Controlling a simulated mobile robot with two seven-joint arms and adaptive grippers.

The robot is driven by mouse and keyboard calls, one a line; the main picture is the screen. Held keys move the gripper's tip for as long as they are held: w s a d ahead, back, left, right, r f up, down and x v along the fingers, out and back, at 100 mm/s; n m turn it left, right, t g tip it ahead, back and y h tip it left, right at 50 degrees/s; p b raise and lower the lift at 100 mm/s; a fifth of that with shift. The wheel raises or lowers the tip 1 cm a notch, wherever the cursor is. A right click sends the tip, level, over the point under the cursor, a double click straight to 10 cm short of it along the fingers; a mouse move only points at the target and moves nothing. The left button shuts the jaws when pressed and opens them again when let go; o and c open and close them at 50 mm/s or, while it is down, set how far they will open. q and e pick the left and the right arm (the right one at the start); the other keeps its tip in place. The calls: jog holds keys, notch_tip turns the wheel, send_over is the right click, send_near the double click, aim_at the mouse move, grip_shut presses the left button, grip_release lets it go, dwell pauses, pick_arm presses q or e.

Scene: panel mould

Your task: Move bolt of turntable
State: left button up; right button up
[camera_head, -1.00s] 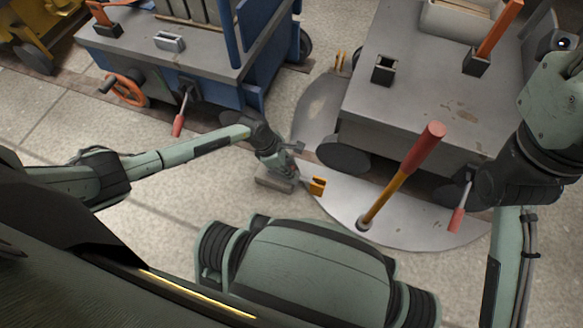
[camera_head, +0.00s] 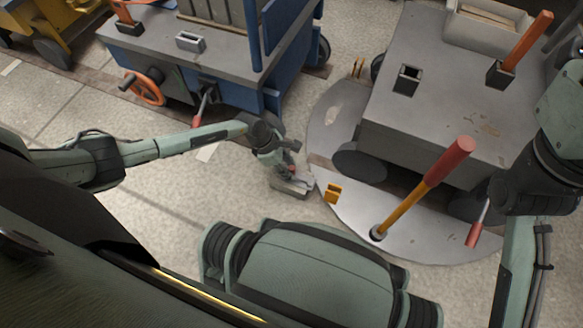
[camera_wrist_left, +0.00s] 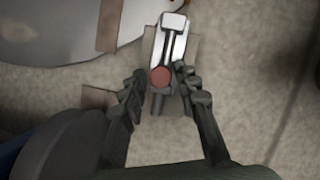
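The turntable (camera_head: 440,243) is a grey metal disc in the floor, partly under a grey wagon. Its bolt is a bright metal bar with a red knob, at the disc's left edge in the head view (camera_head: 297,184). In the left wrist view the bar (camera_wrist_left: 173,42) points up from the red knob (camera_wrist_left: 160,77). My left gripper (camera_head: 279,170) is low over the bolt. In the wrist view its fingers (camera_wrist_left: 160,88) are apart, one on each side of the knob. The right finger is close to the bolt; I cannot tell whether it touches. My right gripper is not visible.
A yellow lever with a red grip (camera_head: 420,190) stands up from the disc. An orange-yellow bracket (camera_head: 333,193) sits by the bolt. The grey wagon (camera_head: 430,110) and a blue wagon (camera_head: 170,55) stand behind. The floor left of the bolt is clear.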

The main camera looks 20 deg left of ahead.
pick_arm(q)
jog(key=shift+d+r, duration=0.1)
jog(key=shift+d, duration=0.05)
jog(key=v, duration=1.2)
dwell(0.5)
